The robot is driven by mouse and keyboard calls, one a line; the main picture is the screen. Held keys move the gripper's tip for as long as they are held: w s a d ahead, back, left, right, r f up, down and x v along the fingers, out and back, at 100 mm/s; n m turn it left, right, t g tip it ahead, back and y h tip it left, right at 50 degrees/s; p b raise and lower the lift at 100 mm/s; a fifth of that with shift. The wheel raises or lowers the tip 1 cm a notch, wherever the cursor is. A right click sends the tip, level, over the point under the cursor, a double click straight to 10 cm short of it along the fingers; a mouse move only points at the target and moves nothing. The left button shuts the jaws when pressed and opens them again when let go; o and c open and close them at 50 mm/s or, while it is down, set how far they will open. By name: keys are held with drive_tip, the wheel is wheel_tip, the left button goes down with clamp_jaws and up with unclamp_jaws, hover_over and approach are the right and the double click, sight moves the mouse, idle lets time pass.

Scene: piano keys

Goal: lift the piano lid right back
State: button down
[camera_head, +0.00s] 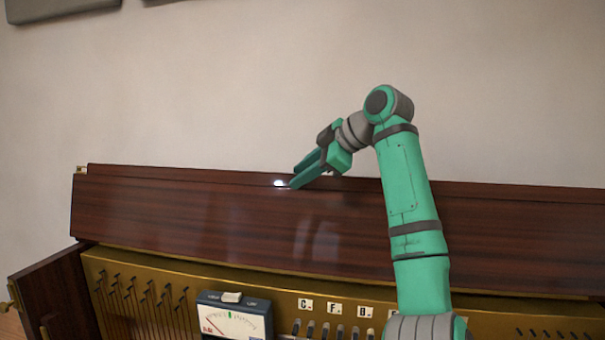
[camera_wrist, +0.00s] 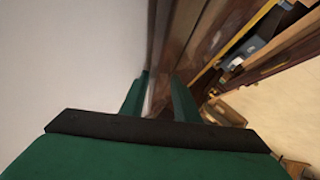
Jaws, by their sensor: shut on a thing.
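The piano lid (camera_head: 180,215) is a long, glossy reddish-brown wooden panel. In the head view it stands raised along the back of the piano, its face towards me and the pale wall behind it. My green gripper (camera_head: 294,182) is at the lid's top edge, near the middle, shut on that edge. A small bright glint shows beside the fingertips. In the wrist view the two fingers (camera_wrist: 160,95) reach down either side of the lid's edge (camera_wrist: 158,80). The exact contact is hard to see. My arm hides part of the lid's right half.
Below the lid the piano's golden interior (camera_head: 130,275) is open, with pins and strings. A dark meter box (camera_head: 234,318) with a dial stands in front, beside white letter tiles (camera_head: 335,308). A wooden side panel (camera_head: 55,295) is at left. The wall (camera_head: 220,80) is close behind.

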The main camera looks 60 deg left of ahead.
drive_tip(key=shift+w+d+f, duration=0.1)
drive_tip(key=shift+w+f, duration=0.65)
drive_tip(key=c, duration=1.7)
unclamp_jaws()
drive_tip(key=shift+r, duration=0.1)
drive_tip(key=v, duration=0.7)
drive_tip(key=s+v, duration=0.1)
drive_tip(key=v, duration=0.3)
drive_tip(key=shift+r, duration=0.45)
drive_tip(key=shift+w, duration=0.1)
